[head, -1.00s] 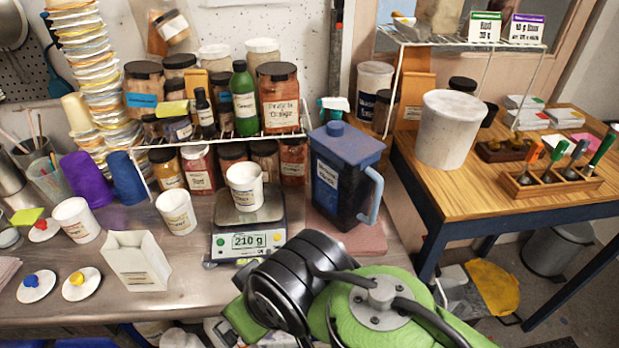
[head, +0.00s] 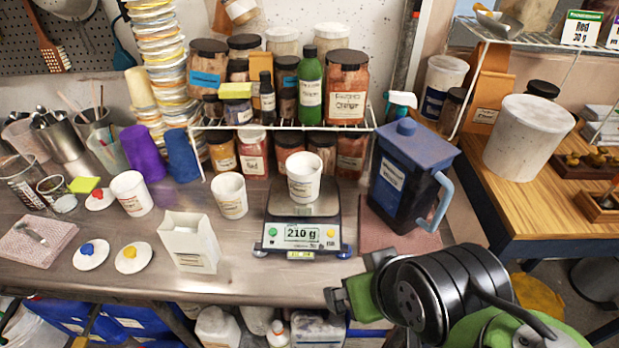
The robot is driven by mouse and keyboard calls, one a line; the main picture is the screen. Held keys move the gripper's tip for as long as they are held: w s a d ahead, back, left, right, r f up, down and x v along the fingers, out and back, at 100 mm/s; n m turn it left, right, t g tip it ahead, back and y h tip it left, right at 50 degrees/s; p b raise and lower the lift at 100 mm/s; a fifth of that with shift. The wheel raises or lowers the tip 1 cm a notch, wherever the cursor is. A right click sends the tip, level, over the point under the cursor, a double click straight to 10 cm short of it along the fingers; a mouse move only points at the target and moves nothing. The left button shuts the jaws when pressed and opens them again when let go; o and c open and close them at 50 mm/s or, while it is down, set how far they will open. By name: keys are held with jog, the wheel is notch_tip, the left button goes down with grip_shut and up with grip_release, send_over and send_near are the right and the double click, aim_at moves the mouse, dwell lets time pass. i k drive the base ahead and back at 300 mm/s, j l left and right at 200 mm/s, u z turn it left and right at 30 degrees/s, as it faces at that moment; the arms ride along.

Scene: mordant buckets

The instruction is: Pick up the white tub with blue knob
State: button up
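A white disc-shaped lid with a blue knob (head: 91,255) lies flat on the bench at the lower left in the head view. No tub with a blue knob on it shows. Plain white tubs stand upright: one tub (head: 131,193) behind the lids, another tub (head: 230,196) mid-bench, and a third tub (head: 304,178) on the scale. My gripper (head: 352,296) seems to be the green and black end of my arm at the bench's front edge, far right of the blue-knob lid and touching none of these. Its fingers cannot be made out clearly.
A yellow-knob lid (head: 133,258) lies right of the blue-knob one; a red-knob lid (head: 99,200) lies behind. A white paper bag (head: 189,242) and a scale (head: 301,232) reading 210 g stand between them and my arm. A blue-lidded jug (head: 405,180) stands right.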

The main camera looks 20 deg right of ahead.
aim_at(304, 169)
jog(key=j+u, duration=0.4)
jog(key=i+j+u, duration=0.2)
jog(key=j+u, duration=0.15)
